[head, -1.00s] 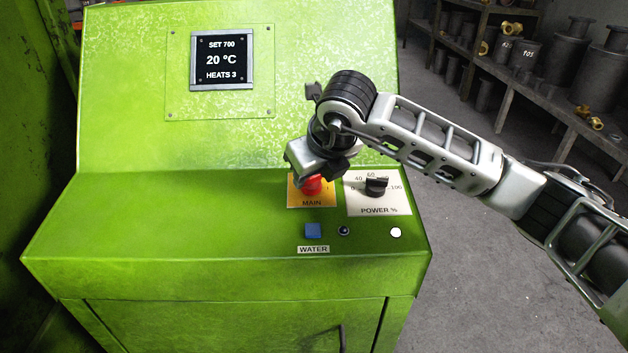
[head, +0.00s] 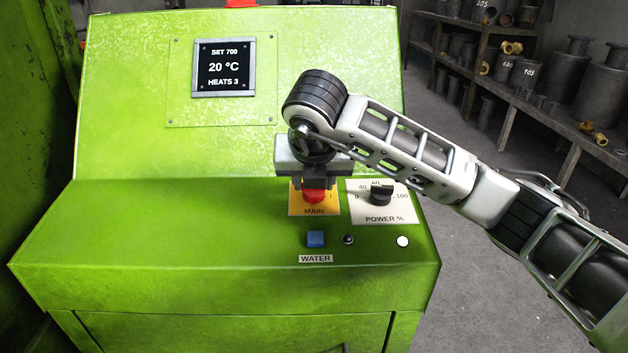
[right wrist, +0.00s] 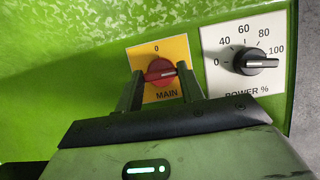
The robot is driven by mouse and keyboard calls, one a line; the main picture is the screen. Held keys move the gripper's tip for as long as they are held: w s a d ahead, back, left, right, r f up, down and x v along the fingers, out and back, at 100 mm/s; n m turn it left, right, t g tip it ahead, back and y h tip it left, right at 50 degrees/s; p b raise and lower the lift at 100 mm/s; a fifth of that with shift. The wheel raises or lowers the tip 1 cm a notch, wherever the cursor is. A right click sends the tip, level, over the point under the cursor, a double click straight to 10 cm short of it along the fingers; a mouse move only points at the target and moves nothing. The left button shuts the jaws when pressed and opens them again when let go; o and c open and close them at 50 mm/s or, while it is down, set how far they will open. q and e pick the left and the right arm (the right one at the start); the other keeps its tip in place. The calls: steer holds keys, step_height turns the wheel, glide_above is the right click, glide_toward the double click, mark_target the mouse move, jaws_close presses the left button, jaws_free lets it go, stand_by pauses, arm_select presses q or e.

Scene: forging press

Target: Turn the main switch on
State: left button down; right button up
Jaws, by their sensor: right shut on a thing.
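The main switch is a red knob (head: 314,196) on a yellow plate (head: 326,211) labelled MAIN, on the sloped green panel. In the right wrist view the red knob (right wrist: 159,71) sits between my fingers, with its pale pointer mark to the right and a 0 above it on the plate. My right gripper (head: 314,186) comes down over the knob from behind. Its two dark fingers stand on either side of the knob in the right wrist view (right wrist: 163,82), shut on it. My left gripper is not in view.
A black POWER % knob (head: 381,195) on a white plate is close to the right. A blue WATER button (head: 315,239), a dark small lamp (head: 348,239) and a white lamp (head: 403,241) are below. A display (head: 223,67) reads 20 °C. Shelves (head: 520,90) stand behind right.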

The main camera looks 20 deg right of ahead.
stand_by(0.3)
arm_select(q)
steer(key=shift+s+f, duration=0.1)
arm_select(e)
steer(key=o, duration=1)
steer(key=shift+r, duration=0.1)
arm_select(q)
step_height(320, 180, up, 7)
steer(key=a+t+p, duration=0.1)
steer(key=p, duration=0.3)
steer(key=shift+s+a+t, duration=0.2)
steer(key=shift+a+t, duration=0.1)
arm_select(e)
steer(key=v, duration=1.5)
steer(key=shift+s+r, duration=0.2)
steer(key=shift+r, duration=0.15)
steer(key=shift+a, duration=0.1)
